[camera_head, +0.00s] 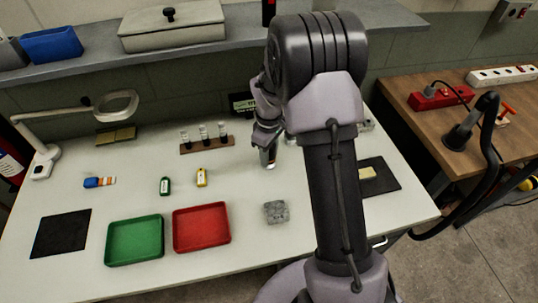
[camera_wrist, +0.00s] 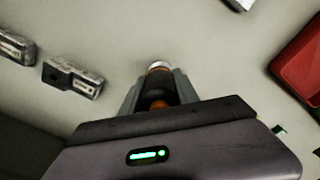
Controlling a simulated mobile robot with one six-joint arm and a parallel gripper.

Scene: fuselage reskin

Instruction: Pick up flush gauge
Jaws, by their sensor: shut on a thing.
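My gripper (camera_head: 268,160) is low over the white worktable (camera_head: 130,205), right of the vial rack, and partly hidden by my arm in the head view. In the wrist view my gripper (camera_wrist: 158,92) is shut on a small round object, which I take to be the flush gauge (camera_wrist: 159,66). It has a silvery rim at its far end and an orange part between the fingers. Its silvery end also shows just below the fingers in the head view (camera_head: 271,166). I cannot tell whether it touches the table.
A red tray (camera_head: 202,228), green tray (camera_head: 135,241) and grey block (camera_head: 276,212) lie nearer the front. The vial rack (camera_head: 207,146), yellow bottle (camera_head: 202,178) and green bottle (camera_head: 165,187) stand left. Two metal pieces (camera_wrist: 72,78) (camera_wrist: 15,46) lie left in the wrist view.

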